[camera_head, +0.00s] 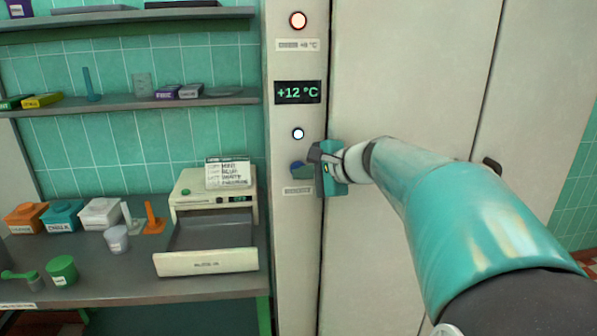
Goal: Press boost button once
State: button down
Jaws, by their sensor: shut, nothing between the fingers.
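Tall pale doors (400,70) stand right of the panel, with a dark handle (492,165). To the left, a counter (110,285) holds a cream machine with an open drawer (207,262), tubs and small tools. Shelves (190,101) with small boxes hang above.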

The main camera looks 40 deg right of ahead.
jog(key=shift+s+d, duration=0.15)
jog(key=shift+d, duration=0.35)
jog(key=shift+s+f, duration=0.15)
jog(key=shift+s, duration=0.55)
jog(key=shift+s+a, duration=1.8)
jog(key=shift+s, duration=0.05)
jog(key=shift+a, duration=0.1)
